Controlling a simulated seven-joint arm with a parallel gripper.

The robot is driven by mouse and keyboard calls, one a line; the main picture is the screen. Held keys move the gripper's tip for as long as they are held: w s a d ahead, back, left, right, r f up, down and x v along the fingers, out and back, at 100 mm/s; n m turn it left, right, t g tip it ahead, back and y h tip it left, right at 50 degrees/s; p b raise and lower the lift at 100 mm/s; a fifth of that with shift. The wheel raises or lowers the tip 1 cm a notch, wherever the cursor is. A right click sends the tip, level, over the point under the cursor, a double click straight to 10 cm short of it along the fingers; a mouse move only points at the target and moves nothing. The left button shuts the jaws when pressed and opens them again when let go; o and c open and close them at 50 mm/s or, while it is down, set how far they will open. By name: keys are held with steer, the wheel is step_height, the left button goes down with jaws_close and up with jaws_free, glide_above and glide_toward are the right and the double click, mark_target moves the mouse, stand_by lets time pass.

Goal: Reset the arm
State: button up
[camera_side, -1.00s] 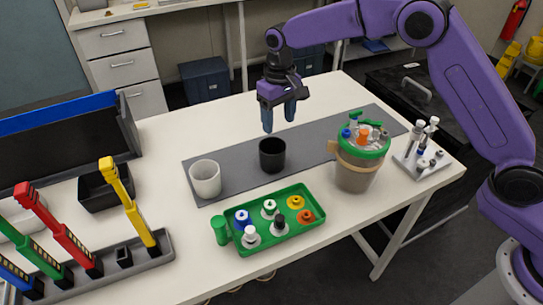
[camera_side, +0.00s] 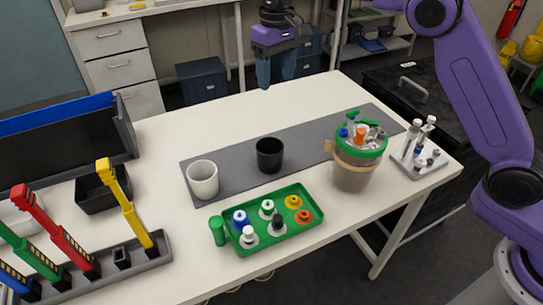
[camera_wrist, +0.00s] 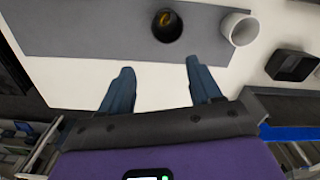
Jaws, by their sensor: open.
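My gripper (camera_side: 276,76) is purple with blue fingers. In the side view it hangs high above the back part of the white table, clear of everything. In the wrist view its two fingers (camera_wrist: 160,88) are apart with nothing between them. The black cup (camera_side: 269,155) stands upright on the grey mat (camera_side: 224,155), below and in front of my gripper. It also shows in the wrist view (camera_wrist: 168,26), with something yellowish inside. The white cup (camera_side: 202,180) stands on the mat to its left.
A rack of tubes (camera_side: 423,160) is at right, a pipette stand (camera_side: 122,268) at left. The table's back part is bare.

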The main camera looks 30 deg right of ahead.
steer(key=s+d+n, duration=0.2)
steer(key=s, duration=0.7)
steer(key=s+d+n, duration=0.3)
steer(key=s, duration=0.7)
steer(key=s+d+f+n, duration=0.2)
steer(key=s+d+f, duration=0.1)
steer(key=s+d, duration=0.4)
steer(key=s+d+f+n, duration=0.2)
steer(key=s+d, duration=0.5)
steer(key=s, duration=0.6)
steer(key=shift+s+d+f+n, duration=0.15)
steer(key=shift+s+f+n, duration=0.15)
steer(key=shift+f, duration=0.45)
